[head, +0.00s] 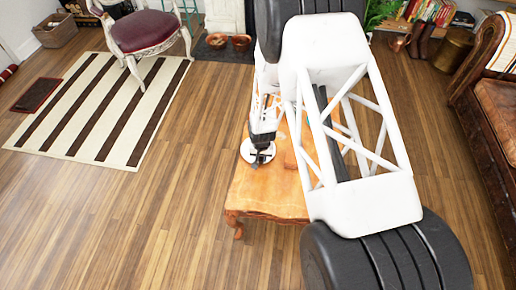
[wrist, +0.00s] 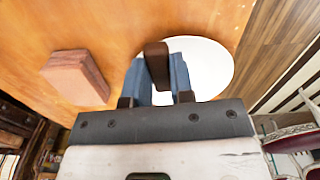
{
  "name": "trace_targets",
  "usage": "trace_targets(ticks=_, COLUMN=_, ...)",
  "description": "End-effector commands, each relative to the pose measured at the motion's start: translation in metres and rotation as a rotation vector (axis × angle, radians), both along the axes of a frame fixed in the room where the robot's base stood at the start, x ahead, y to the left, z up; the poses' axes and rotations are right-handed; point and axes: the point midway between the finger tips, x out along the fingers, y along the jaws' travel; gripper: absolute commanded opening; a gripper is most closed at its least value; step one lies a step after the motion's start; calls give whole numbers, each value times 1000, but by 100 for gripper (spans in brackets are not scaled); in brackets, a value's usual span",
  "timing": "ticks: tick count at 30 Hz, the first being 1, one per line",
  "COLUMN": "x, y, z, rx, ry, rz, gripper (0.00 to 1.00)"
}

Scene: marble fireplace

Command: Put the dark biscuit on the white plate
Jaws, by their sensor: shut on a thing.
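The dark biscuit (wrist: 157,62) is a dark brown piece held upright between the two blue-grey fingers of my gripper (wrist: 160,75) in the wrist view. The white plate (wrist: 213,62) lies on the wooden table behind it, and the biscuit overlaps the plate's left part. Whether the biscuit touches the plate cannot be told. In the head view my gripper (head: 262,157) is over the white plate (head: 246,155) near the table's left edge. The biscuit is too small to make out clearly there.
A reddish-brown block (wrist: 75,75) lies on the low wooden table (head: 265,195), apart from the plate. My arm hides the table's right part. A striped rug (head: 105,105), a red-seated chair (head: 140,30) and a brown sofa (head: 495,105) stand around on the floor.

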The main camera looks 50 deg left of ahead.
Motion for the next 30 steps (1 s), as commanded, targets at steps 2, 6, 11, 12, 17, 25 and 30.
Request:
trace_targets(ticks=2, x=6, y=12, z=-1, rx=1, ry=-1, rz=0, gripper=0)
trace_targets(ticks=6, x=15, y=31, z=-3, rx=2, ry=-1, rz=0, gripper=0)
trace_targets(ticks=11, x=25, y=52, z=-5, rx=1, ry=-1, rz=0, gripper=0)
trace_targets(ticks=12, x=27, y=56, z=-6, rx=1, ry=-1, rz=0, gripper=0)
trace_targets(ticks=17, x=32, y=66, z=-7, rx=0, ry=0, rz=0, gripper=0)
trace_targets(ticks=25, x=33, y=70, z=-7, rx=0, ry=0, rz=0, gripper=0)
trace_targets(ticks=30, x=33, y=69, z=-7, rx=0, ry=0, rz=0, gripper=0)
